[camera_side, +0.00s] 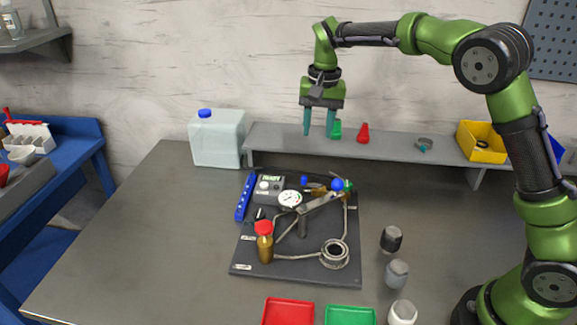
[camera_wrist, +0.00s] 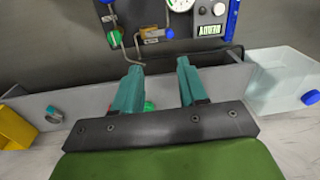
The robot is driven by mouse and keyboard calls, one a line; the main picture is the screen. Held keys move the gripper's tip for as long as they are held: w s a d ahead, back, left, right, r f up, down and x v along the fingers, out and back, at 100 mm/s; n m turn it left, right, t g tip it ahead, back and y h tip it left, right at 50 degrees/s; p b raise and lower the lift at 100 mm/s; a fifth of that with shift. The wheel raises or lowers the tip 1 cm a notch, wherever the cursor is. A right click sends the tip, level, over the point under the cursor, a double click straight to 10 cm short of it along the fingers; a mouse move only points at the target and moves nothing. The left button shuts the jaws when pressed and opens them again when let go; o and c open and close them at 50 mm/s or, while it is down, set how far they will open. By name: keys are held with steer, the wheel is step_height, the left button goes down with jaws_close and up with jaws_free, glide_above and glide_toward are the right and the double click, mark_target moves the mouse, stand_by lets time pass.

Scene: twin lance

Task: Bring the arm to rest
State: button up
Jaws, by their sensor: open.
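My gripper (camera_side: 320,121) hangs from my green arm, pointing down, in front of or above the grey shelf at the back of the table. Its two teal fingers are apart with nothing between them; they also show spread in the wrist view (camera_wrist: 157,75). A green object (camera_side: 336,130) stands on the shelf close to the right finger. A red cone-shaped piece (camera_side: 363,133) stands to its right. In the wrist view a bit of green (camera_wrist: 149,106) shows between the fingers, partly hidden behind one of them.
A dark board (camera_side: 300,272) with a gauge (camera_side: 290,199), pipes and valves lies mid-table. A white jug (camera_side: 217,138) stands left of the shelf (camera_side: 290,143); a yellow bin (camera_side: 481,142) sits at its right end. Red (camera_side: 288,311) and green (camera_side: 349,316) trays lie in front. The table's left side is clear.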

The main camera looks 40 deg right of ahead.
steer(key=s+r+n+t+y, duration=0.1)
steer(key=s+r+n+t, duration=0.1)
steer(key=s, duration=1.1)
steer(key=s+a+r+n+t, duration=0.1)
steer(key=s+t, duration=0.3)
steer(key=s, duration=0.9)
steer(key=shift+s+a+r+n+t+y, duration=0.2)
steer(key=shift+s+r+n+t+y, duration=0.15)
steer(key=shift+r+n, duration=0.45)
